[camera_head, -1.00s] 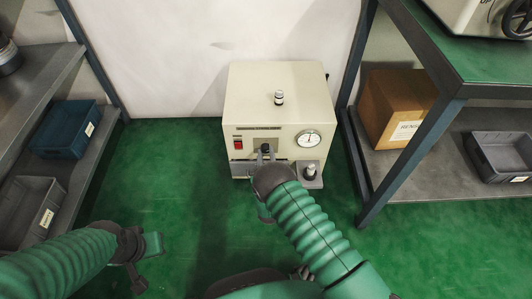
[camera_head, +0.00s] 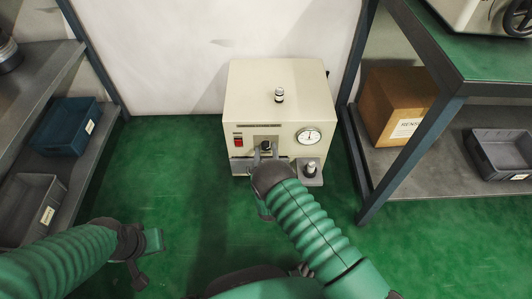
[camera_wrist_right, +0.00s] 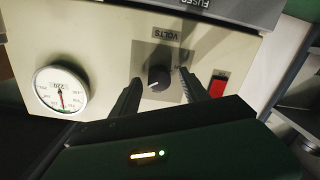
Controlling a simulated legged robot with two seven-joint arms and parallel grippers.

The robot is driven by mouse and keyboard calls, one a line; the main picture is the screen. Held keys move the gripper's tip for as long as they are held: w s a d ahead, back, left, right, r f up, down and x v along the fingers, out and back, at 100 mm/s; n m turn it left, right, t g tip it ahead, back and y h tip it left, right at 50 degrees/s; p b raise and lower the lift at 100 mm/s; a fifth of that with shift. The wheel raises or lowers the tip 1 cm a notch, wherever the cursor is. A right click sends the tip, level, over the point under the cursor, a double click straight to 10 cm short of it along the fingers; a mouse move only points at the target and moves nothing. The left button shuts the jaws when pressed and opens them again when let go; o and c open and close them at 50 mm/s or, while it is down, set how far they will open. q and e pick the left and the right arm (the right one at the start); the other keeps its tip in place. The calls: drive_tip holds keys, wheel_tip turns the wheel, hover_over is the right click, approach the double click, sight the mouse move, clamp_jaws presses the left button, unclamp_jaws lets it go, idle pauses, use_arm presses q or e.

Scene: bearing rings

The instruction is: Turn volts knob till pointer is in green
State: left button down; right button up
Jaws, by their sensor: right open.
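The black volts knob (camera_head: 266,146) is on the front of a cream box (camera_head: 280,95). In the right wrist view the knob (camera_wrist_right: 159,78) sits on a grey plate under an upside-down VOLTS label (camera_wrist_right: 165,35). My right gripper (camera_head: 266,153) is open, with its fingers (camera_wrist_right: 164,90) on either side of the knob and gaps to both; whether the tips reach past its face is unclear. My left gripper (camera_head: 146,257) is low at left, away from the box.
A red switch (camera_head: 239,141) is left of the knob. A small black-and-white post (camera_head: 279,95) stands on the box, and another post (camera_head: 311,168) stands on a grey block at its front right. Shelves flank the box; the green floor (camera_head: 170,175) between is clear.

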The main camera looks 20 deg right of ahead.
drive_tip(key=f+p+v, duration=0.1)
drive_tip(key=p+v, duration=0.7)
drive_tip(key=v, duration=0.9)
drive_tip(key=shift+r, duration=0.4)
drive_tip(key=shift+d, duration=0.1)
